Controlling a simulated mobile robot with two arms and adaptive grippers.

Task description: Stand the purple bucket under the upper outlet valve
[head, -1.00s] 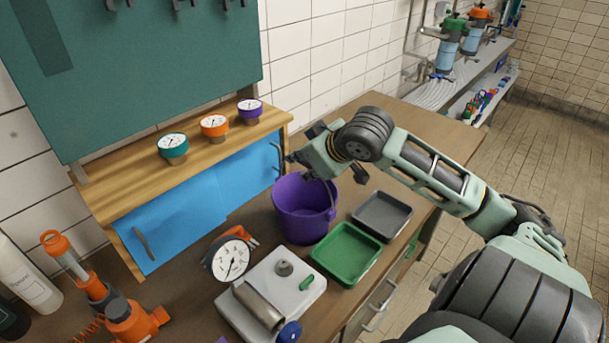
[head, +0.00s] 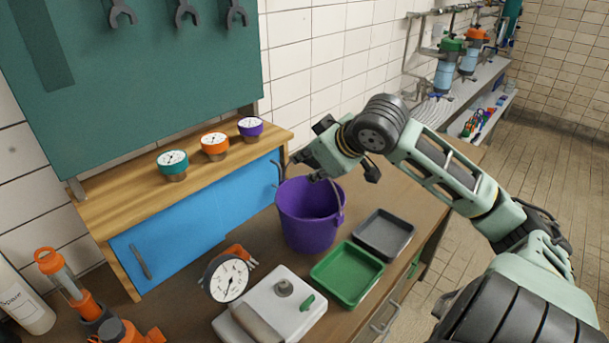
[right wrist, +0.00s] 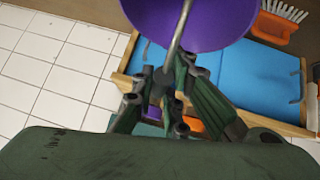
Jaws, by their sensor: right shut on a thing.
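The purple bucket (head: 308,222) hangs upright by its wire handle from my right gripper (head: 318,172), a little above the wooden bench. The right gripper is shut on the handle. In the right wrist view, the fingers (right wrist: 165,95) close around the grey handle wire, and part of the purple bucket (right wrist: 190,22) shows at the top. At the far right, pipes and blue filter housings (head: 443,78) with green and orange tops stand by a grey shelf; I cannot tell which part is the upper outlet valve. My left gripper is out of view.
A green tray (head: 318,272) and a grey tray (head: 358,236) lie right of the bucket. A white scale (head: 262,300) and a dial gauge (head: 228,279) stand in front. A wooden cabinet with blue doors (head: 205,218) is behind left. The bench's far right end is clear.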

